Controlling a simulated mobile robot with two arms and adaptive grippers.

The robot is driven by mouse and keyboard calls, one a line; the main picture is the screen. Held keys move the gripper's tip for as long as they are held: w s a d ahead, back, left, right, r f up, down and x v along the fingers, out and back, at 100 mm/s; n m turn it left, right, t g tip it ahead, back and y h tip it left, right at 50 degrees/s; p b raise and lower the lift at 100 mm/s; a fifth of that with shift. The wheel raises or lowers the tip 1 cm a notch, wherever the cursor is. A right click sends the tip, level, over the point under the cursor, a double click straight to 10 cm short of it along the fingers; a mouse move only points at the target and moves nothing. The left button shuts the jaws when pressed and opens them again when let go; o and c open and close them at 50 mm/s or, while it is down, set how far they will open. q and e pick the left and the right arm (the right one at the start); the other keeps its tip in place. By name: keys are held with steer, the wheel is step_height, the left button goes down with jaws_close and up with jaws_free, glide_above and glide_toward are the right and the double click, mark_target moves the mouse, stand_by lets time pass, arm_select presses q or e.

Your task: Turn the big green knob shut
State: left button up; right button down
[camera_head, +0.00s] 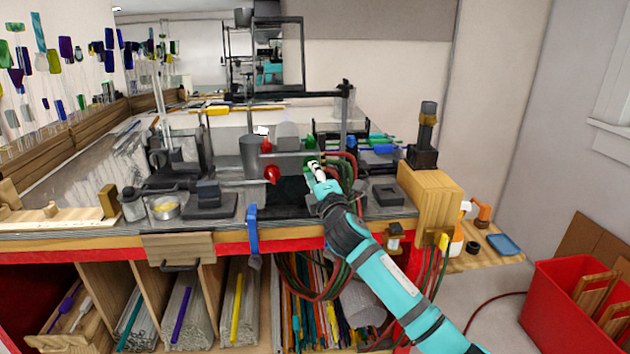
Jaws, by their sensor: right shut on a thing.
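The torch on the bench carries a big green knob (311,161) on its right side, mostly covered by my right gripper (315,169). My right gripper reaches in from the lower right and is shut on the big green knob. A smaller green knob (310,143) shows just above it. A big red knob (272,175) and a smaller red knob (266,143) sit to the left. How far the green knob is turned cannot be seen. My left gripper is not in view.
Red and green hoses (350,170) run close to the right of my gripper. A wooden block (430,205) with a dark tool on it stands to the right. A blue clamp (252,232) hangs on the bench's front edge. A red bin (570,310) stands at lower right.

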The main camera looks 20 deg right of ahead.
steer(key=shift+f+m+b, duration=0.1)
steer(key=shift+m+b, duration=0.35)
steer(key=shift+m, duration=0.35)
steer(key=c, duration=1.4)
jaws_free()
steer(key=s, duration=0.4)
steer(key=s+f, duration=0.1)
steer(key=s, duration=0.3)
steer(key=s+f, duration=0.1)
steer(key=s, duration=0.3)
steer(key=shift+a, duration=0.4)
steer(key=shift+w, duration=0.1)
